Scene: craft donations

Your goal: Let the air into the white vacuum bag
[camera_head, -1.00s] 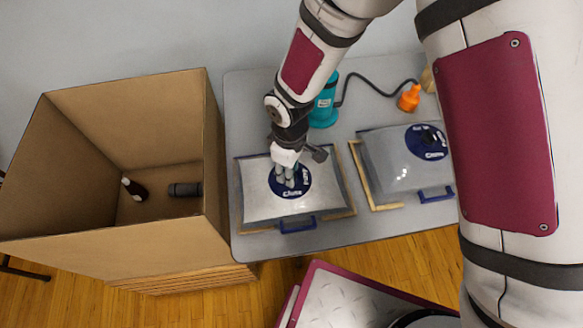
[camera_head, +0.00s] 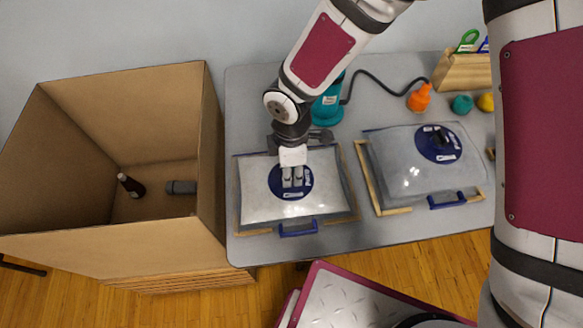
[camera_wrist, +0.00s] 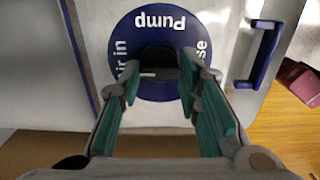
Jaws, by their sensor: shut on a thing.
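The white vacuum bag (camera_head: 255,205) lies on the table inside a wooden frame, its top taut and gently domed. A round blue valve disc (camera_head: 275,182) sits on it; in the wrist view the disc (camera_wrist: 135,32) reads "Pump", part of "Air in", and letters ending in "se". My gripper (camera_head: 292,183) reaches down onto the disc. In the wrist view my gripper (camera_wrist: 160,75) is shut on the dark valve knob (camera_wrist: 158,56) at the disc's centre. The fingers hide part of the knob, so its pointing direction is unclear.
A grey bag (camera_head: 395,165) with a similar blue valve lies to the right. Behind are a teal pump (camera_head: 328,104), its hose and an orange nozzle (camera_head: 419,97). A deep cardboard box (camera_head: 120,245) with bottles stands left.

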